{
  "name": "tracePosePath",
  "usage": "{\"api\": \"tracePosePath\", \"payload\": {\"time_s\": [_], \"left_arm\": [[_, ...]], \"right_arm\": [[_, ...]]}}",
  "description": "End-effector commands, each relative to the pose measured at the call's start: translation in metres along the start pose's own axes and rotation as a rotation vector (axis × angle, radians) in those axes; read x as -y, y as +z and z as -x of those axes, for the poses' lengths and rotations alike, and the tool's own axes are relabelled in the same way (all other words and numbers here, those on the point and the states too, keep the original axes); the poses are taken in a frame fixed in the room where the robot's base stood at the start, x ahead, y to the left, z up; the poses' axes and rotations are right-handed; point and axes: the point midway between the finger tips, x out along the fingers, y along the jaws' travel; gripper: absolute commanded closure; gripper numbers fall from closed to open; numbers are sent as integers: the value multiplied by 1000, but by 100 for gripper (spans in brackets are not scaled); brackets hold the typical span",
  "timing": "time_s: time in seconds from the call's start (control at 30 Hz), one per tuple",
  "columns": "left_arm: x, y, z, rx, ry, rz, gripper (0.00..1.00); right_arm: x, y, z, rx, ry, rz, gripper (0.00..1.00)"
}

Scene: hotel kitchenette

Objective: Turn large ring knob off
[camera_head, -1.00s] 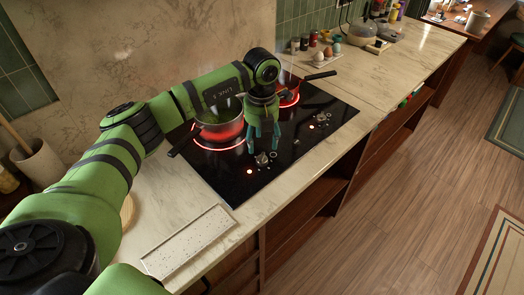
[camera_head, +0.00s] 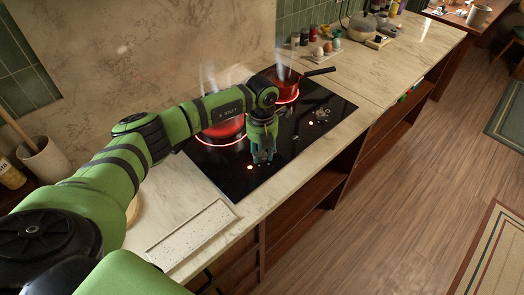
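The black cooktop (camera_head: 318,140) has a large ring (camera_head: 215,142) glowing red under a pot (camera_head: 222,122) at the left. A smaller ring at the back right glows red under a red-lit pan (camera_head: 284,82). My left gripper (camera_head: 263,155) points down at the cooktop's front edge, over the place of the near knob. Its teal fingers hide that knob, so I cannot tell whether they touch or grip it. The other knob (camera_head: 322,113) is in plain view farther right, apart from the gripper. My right gripper is not in view.
A speckled white tray (camera_head: 190,235) lies on the counter in front of my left arm. The pan's dark handle (camera_head: 320,71) sticks out to the right. Spice jars (camera_head: 304,37) stand at the back wall.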

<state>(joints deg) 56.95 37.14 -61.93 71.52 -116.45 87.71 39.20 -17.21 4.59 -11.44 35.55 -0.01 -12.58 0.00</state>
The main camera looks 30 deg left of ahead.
Motion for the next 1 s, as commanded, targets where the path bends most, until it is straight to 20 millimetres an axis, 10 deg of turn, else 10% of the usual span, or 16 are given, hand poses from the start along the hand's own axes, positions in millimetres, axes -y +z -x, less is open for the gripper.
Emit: {"api": "tracePosePath", "payload": {"time_s": [1.0], "left_arm": [[-1,-1,-1,-2,2,574,99]], "right_arm": [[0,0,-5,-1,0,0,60]]}}
